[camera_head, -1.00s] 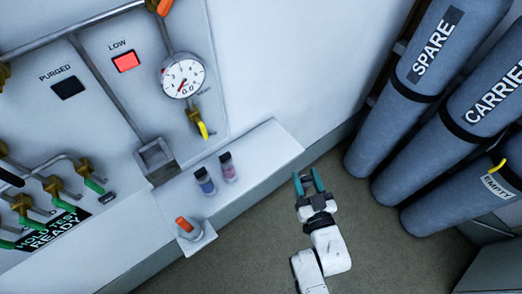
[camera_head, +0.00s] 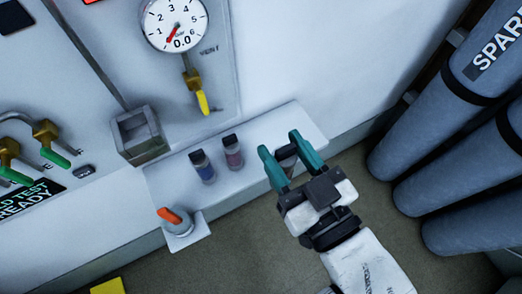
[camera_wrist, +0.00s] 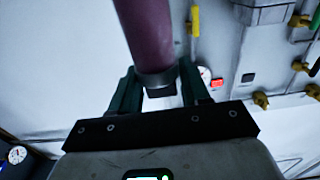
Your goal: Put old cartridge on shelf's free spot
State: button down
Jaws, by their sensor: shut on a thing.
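My gripper (camera_head: 281,146) is over the right part of the white shelf (camera_head: 306,126), fingers pointing toward the wall. In the wrist view the teal fingers are shut on a mauve cylinder with a grey end, the old cartridge (camera_wrist: 147,35), which extends beyond them. In the head view only a small greyish part shows between the fingers; the rest is hidden. I cannot tell whether it touches the shelf.
An open grey square holder (camera_head: 137,133) is on the panel above the shelf's left part. An orange-handled knob (camera_head: 174,219) sits at the front left. The gauge (camera_head: 175,24) reads 0.0, with a yellow-handled valve (camera_head: 199,92) below. Grey gas cylinders (camera_head: 425,135) stand at right.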

jog(key=shift+w+a+f+b, duration=0.1)
jog(key=shift+b, duration=0.3)
jog(key=w+a+f+b, duration=0.1)
jog(key=w+a+f, duration=0.1)
jog(key=w+f, duration=0.4)
jog(key=w+a+f+b, duration=0.2)
jog(key=w+f, duration=0.4)
jog(key=shift+w+a+f, duration=0.25)
jog(key=shift+w+a, duration=0.05)
jog(key=shift+a, duration=0.05)
jog(key=shift+f, duration=0.15)
jog(key=c, duration=0.5)
grip_release()
jog(key=v, duration=1.2)
jog(key=shift+b, duration=0.35)
